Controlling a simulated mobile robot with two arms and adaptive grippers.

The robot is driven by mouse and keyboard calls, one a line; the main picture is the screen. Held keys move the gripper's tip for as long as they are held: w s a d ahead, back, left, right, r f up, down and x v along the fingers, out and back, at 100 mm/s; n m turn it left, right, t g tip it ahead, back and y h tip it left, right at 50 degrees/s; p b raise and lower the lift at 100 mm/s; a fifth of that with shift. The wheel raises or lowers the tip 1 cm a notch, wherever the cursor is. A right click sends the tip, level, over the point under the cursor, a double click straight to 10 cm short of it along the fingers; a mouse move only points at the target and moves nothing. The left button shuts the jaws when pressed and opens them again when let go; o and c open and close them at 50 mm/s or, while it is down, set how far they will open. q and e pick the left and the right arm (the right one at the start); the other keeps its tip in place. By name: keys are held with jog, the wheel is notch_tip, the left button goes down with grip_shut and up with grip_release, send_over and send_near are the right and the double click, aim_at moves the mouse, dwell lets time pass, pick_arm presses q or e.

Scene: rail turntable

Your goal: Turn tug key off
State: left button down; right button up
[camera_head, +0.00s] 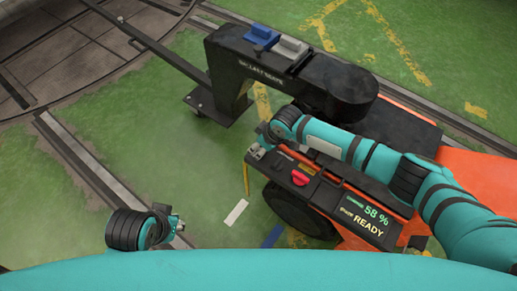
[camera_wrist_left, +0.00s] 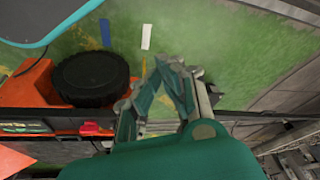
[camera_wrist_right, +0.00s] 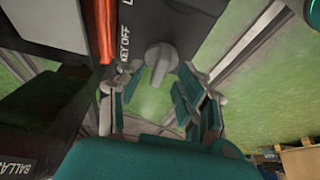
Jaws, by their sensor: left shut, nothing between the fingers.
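The tug (camera_head: 470,180) is orange and black, and its dark panel has a lit display (camera_head: 365,220) reading 58 % and READY. In the right wrist view a grey key (camera_wrist_right: 160,60) stands on the panel beside the lettering KEY OFF. My right gripper (camera_wrist_right: 148,85) is open, with its fingers to either side of the key's near end; I cannot tell whether they touch it. In the head view my right gripper (camera_head: 258,150) is at the panel's far left end and the key is hard to make out. My left gripper (camera_head: 177,222) is shut and empty, away from the tug; it also shows in the left wrist view (camera_wrist_left: 170,65).
A red knob (camera_head: 299,178) sits on the panel close to my right gripper. A black column unit (camera_head: 290,70) with blue and grey blocks on top stands behind. A black wheel (camera_head: 298,212) is below the panel.

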jog(key=shift+w+a+f, duration=0.15)
jog(key=shift+w+f, duration=0.05)
jog(key=shift+f, duration=0.3)
pick_arm(q)
jog(key=shift+s+r, duration=0.15)
jog(key=shift+r, duration=0.25)
pick_arm(e)
grip_shut()
